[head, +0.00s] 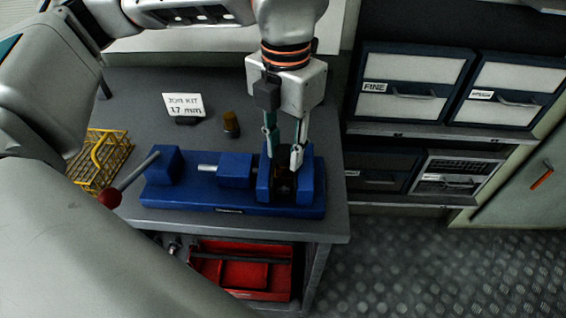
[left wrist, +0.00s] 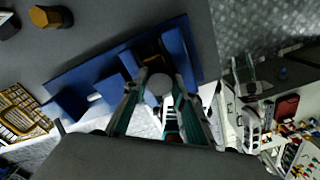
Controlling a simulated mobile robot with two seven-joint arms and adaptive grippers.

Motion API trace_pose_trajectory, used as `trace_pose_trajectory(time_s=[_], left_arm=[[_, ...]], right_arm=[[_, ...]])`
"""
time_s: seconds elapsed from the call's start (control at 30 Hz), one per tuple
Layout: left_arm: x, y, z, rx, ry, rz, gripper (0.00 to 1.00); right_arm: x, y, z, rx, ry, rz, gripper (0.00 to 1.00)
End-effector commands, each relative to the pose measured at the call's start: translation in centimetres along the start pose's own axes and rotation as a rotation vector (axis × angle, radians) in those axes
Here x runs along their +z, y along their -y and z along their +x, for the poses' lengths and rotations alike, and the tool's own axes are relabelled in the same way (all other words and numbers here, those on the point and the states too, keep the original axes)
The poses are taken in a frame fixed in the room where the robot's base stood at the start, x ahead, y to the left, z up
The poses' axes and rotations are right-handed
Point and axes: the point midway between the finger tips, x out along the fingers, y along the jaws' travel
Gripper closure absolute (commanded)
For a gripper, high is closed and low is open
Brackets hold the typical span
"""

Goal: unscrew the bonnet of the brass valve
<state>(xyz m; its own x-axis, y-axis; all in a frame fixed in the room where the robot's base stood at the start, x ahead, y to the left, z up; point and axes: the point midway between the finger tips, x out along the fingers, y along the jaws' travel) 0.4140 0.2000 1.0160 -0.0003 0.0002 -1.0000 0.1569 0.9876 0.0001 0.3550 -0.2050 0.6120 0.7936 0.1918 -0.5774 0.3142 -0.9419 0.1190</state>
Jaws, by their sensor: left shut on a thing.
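The brass valve (head: 284,183) sits dark and mostly hidden between the jaws at the right end of the blue vise (head: 235,170). In the left wrist view a bit of its brass body (left wrist: 152,58) shows beyond the fingers. My left gripper (head: 284,152) points down over it, shut on its upper part. A round grey top (left wrist: 160,84), seemingly the bonnet, sits between the fingertips in the left wrist view. Whether the thread is loose cannot be told. My right gripper is not in view.
A brown-and-brass cylinder (head: 231,124) and a "JOB KIT 17 mm" card (head: 184,105) stand behind the vise. A yellow wire basket (head: 101,160) is at the left. The vise handle with red knob (head: 110,198) sticks out left. A red toolbox (head: 240,270) lies below; labelled drawers (head: 415,85) stand right.

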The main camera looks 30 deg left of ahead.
Motion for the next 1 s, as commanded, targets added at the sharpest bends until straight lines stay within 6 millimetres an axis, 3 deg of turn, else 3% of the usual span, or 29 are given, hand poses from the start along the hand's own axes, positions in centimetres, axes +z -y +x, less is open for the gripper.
trace_pose_trajectory(time_s=[0.7,1.0], left_arm=[[0.00,0.04,-0.02,0.000,-0.001,-0.946,0.91],[0.03,0.01,-0.08,-0.001,0.001,-1.145,0.91]], right_arm=[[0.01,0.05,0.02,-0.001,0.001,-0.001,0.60],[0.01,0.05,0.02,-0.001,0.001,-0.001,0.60]])
